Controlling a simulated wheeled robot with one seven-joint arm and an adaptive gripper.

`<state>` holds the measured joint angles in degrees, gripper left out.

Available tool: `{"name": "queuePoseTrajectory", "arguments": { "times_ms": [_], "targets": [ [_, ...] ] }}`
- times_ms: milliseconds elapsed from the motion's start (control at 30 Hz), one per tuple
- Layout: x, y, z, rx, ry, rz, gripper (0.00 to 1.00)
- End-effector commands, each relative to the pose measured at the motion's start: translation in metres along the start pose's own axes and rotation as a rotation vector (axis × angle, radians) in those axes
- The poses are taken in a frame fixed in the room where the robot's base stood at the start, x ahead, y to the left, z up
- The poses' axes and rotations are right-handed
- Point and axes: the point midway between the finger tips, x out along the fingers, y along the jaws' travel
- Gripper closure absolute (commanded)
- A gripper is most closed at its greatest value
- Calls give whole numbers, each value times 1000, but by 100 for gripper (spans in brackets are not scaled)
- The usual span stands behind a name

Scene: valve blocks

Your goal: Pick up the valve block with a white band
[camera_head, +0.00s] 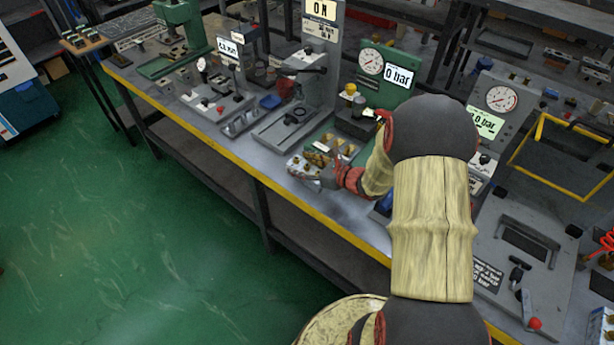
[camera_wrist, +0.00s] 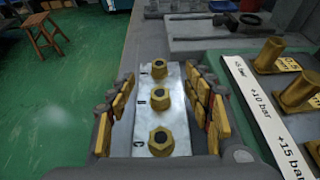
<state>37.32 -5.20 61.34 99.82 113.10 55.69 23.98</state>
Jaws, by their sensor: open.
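A silver valve block (camera_wrist: 161,118) with a row of three brass hex fittings and small dark letters lies in the middle of the wrist view. I cannot make out a white band on it. My gripper (camera_wrist: 160,88) is open, with yellow-padded fingers on the left and right of the block; a narrow gap shows at the left, and contact at the right is unclear. In the head view my gripper (camera_head: 326,177) is at the bench's front edge, beside the small block (camera_head: 303,167), and my arm hides part of the area.
Brass weights (camera_wrist: 298,92) stand by labels such as +10 bar at the right of the wrist view. A green gauge panel (camera_head: 385,75) rises behind my gripper. The bench's yellow front edge (camera_head: 225,158) and open green floor (camera_head: 130,230) lie to the left.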

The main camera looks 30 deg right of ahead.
Motion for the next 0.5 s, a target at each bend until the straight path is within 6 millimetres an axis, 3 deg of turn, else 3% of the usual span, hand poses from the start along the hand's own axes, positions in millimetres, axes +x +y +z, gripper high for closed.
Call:
{"name": "queuePoseTrajectory", "arguments": {
  "times_ms": [200, 500],
  "targets": [
    [22, 0, -1, -2, 0, 1, 48],
    [23, 0, 0, -1, 0, 0, 52]
  ]
}}
